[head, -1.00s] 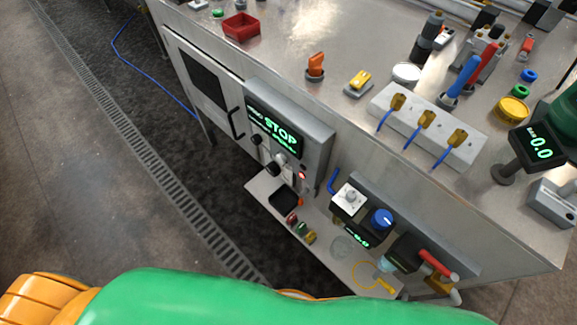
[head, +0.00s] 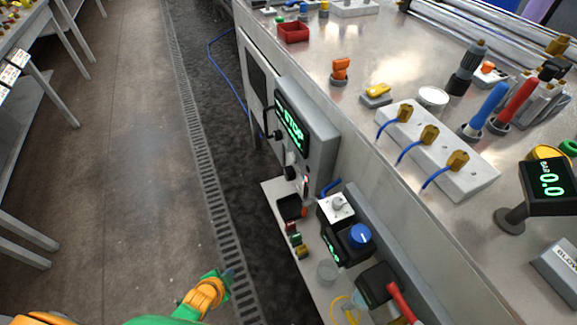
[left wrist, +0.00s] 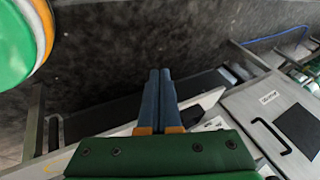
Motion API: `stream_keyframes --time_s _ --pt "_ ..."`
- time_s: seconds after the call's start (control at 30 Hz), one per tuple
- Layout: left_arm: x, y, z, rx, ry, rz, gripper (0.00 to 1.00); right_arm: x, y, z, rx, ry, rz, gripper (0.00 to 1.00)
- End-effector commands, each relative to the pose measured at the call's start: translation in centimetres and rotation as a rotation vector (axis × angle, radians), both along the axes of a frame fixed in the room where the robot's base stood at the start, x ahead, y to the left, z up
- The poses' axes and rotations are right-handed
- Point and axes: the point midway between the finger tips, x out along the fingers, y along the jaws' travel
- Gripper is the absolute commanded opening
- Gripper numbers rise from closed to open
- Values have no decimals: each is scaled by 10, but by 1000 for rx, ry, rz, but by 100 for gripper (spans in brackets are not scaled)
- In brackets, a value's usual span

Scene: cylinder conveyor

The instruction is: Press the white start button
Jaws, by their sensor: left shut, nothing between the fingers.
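The control panel (head: 322,140) is a grey box on the machine's front with a green-lit display reading STOP (head: 291,128). Below the display are dark knobs, a small pale button (head: 291,158) that looks like the white start button, and a red light (head: 306,181). The button is small and seen at an angle. My left gripper (head: 229,274) is low in the head view, over the floor and left of the panel, apart from it. In the left wrist view its blue fingers (left wrist: 160,88) are together and empty. My right gripper is out of view.
A low shelf (head: 275,191) under the panel carries a black tray, small coloured parts and a blue knob (head: 360,236). The steel bench (head: 360,40) holds several fixtures. In the left wrist view a cabinet door handle (left wrist: 270,137) shows at right.

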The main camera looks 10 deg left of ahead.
Motion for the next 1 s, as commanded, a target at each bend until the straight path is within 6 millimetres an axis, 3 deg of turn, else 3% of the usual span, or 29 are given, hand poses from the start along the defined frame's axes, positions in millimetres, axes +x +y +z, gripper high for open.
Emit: stream_keyframes --time_s 0.17,0.27,0.4,0.5,0.6,0.73,0.83,1.0 --pt "56 6 15 122 -148 -174 0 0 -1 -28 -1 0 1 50" --pt "97 8 36 242 -271 -313 0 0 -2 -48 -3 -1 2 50" --pt "156 5 86 501 -487 -546 0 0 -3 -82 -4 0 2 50" --pt "185 -3 130 719 -634 -692 0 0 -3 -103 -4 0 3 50" --pt "200 -13 171 922 -753 -800 0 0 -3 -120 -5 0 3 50" --pt "205 -23 208 1111 -846 -878 0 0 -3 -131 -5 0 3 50" --pt "206 -27 222 1179 -874 -902 0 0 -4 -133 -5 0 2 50" --pt "206 -28 227 1193 -878 -907 0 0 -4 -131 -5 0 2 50"
